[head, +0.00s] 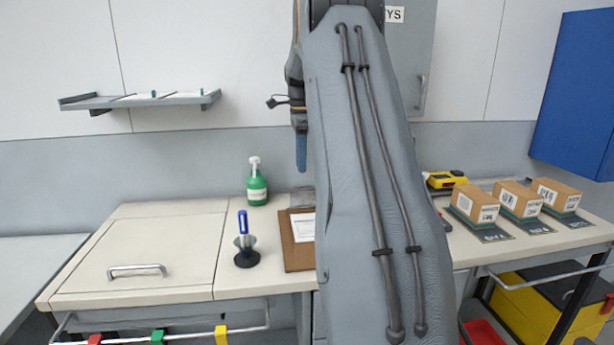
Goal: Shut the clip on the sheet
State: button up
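A brown clipboard (297,258) lies on the bench, its right part hidden behind my arm. A white printed sheet (303,229) lies on its upper half, also partly covered. A grey piece (301,198) shows at the board's far end; it may be the clip, but whether it is open or shut I cannot tell. My gripper (301,158) hangs above and behind the board, beside my arm, with a blue finger pointing down. Only one finger shows clearly, so its opening is unclear. It appears apart from the board, and I see nothing held.
Right of my arm are a yellow device (446,180) and three cartons (520,198). A lid with a handle (137,268) covers the left bench.

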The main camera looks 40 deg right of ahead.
aim_at(304, 195)
jog(key=shift+s+d+f+p, duration=0.1)
jog(key=shift+f+p, duration=0.25)
jog(key=shift+f, duration=1.1)
jog(key=shift+s+d+f+p, duration=0.1)
jog(key=shift+f+p, duration=0.25)
jog(key=shift+f, duration=1.1)
jog(key=shift+c, duration=0.3)
grip_shut()
